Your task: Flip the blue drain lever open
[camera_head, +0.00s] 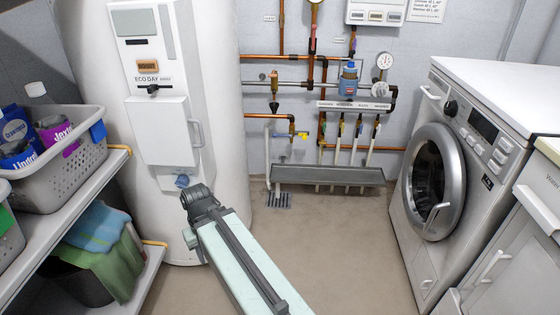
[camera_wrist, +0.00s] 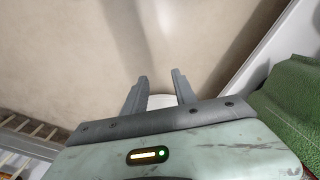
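A small blue fitting (camera_head: 182,181) sits low on the front of the white tank in the head view. It is the blue part nearest my arm, but its handle and position are too small to tell. I cannot tell for sure which is the drain lever. My gripper (camera_wrist: 159,76) shows in the wrist view with its two grey fingers apart and nothing held. No blue lever shows in that view. In the head view my arm mostly hides the gripper.
A shelf (camera_head: 118,166) with a grey basket (camera_head: 64,170) stands at left; a green cloth (camera_head: 108,262) hangs below, also in the wrist view (camera_wrist: 291,105). The tank (camera_head: 222,110) is behind my arm. A washing machine (camera_head: 432,182) stands right. The floor (camera_head: 345,250) between is clear.

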